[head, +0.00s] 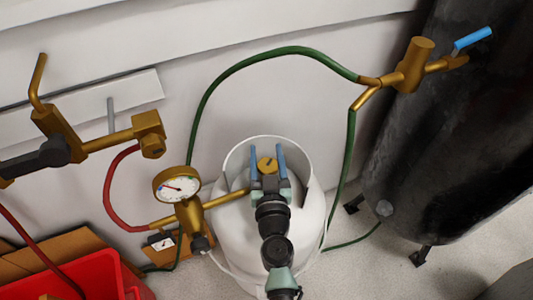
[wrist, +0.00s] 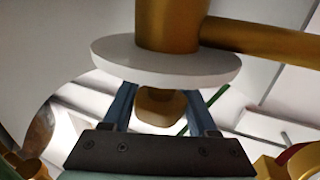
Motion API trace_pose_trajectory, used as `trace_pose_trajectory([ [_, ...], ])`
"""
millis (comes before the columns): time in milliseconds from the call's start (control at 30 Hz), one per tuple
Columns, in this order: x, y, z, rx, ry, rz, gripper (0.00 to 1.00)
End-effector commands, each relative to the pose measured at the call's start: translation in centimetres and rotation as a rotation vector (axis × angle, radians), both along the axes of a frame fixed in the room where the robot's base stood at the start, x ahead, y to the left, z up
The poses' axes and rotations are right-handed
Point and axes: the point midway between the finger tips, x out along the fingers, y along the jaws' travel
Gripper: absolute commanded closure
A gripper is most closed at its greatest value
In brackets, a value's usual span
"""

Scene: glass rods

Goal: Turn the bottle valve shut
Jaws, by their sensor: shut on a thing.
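The white gas bottle (head: 312,222) stands upright on the floor with a raised collar around its top. The brass bottle valve (head: 267,165) sits inside the collar. My gripper (head: 267,152) comes down from above, with one blue finger on each side of the valve. In the wrist view my gripper (wrist: 163,98) shows its two blue fingers flanking the brass valve knob (wrist: 160,106), below a white disc (wrist: 165,62). The gripper is shut on the valve. Finger contact is partly hidden in the wrist view.
A pressure gauge (head: 177,186) on a brass regulator stands left of the bottle. A green hose (head: 265,53) arches behind it to a brass fitting (head: 413,65) by a dark tank (head: 440,130). A red crate (head: 85,275) is at lower left. A pale wall is behind.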

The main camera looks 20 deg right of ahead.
Motion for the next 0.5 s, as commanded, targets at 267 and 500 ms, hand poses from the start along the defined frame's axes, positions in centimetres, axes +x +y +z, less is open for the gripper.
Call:
trace_pose_trajectory([
  [267, 0.02, -0.12, 0.04, 0.003, 0.009, -0.088, 0.97],
  [500, -0.16, -0.57, 0.57, 0.003, 0.007, -0.260, 0.97],
])
